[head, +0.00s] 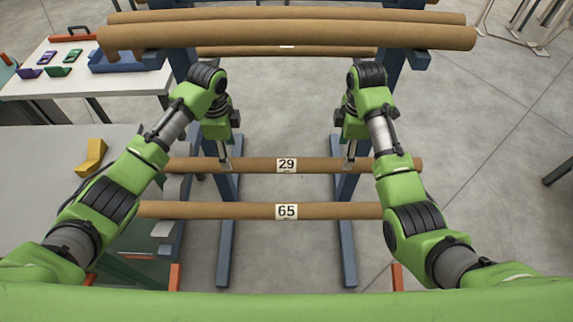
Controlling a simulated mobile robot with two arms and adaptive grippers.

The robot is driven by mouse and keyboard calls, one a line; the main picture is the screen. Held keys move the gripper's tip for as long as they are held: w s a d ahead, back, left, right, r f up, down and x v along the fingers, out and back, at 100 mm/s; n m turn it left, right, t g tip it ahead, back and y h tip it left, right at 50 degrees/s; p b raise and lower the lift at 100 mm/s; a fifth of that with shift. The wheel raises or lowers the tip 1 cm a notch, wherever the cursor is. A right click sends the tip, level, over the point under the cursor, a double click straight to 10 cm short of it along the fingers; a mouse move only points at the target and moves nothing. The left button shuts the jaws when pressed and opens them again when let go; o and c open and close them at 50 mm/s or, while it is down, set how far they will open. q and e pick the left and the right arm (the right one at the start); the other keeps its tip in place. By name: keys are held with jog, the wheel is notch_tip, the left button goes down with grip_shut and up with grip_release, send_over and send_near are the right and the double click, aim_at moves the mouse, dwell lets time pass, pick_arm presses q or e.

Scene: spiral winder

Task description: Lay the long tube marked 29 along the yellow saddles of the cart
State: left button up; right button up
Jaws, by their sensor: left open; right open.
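The long brown tube marked 29 (260,165) lies level across a blue rack (224,255), its white label facing me. My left gripper (225,165) is open, pointing down at the tube left of the label. My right gripper (349,161) is open, pointing down at the tube right of the label. Both sets of fingertips overlap the tube in the picture; I cannot tell whether they touch it or straddle it. A yellow angled piece (91,157), possibly a saddle, sits on a grey surface (40,160) at the left. No other yellow saddle is clearly visible.
A tube marked 65 (245,210) lies nearer me, parallel to tube 29. More brown tubes (290,36) rest higher on the rack behind. A white table (125,83) with small coloured parts stands back left. Floor at the right (485,150) is mostly clear.

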aim_at(232, 163)
pick_arm(q)
notch_tip(232, 163, down, 6)
jog(key=shift+w+f, duration=0.15)
jog(key=shift+f, duration=0.1)
pick_arm(e)
notch_tip(232, 163, down, 6)
jog(key=shift+w+f, duration=0.15)
jog(key=shift+f, duration=0.1)
pick_arm(q)
jog(key=c, duration=1.4)
pick_arm(e)
jog(key=c, duration=1.4)
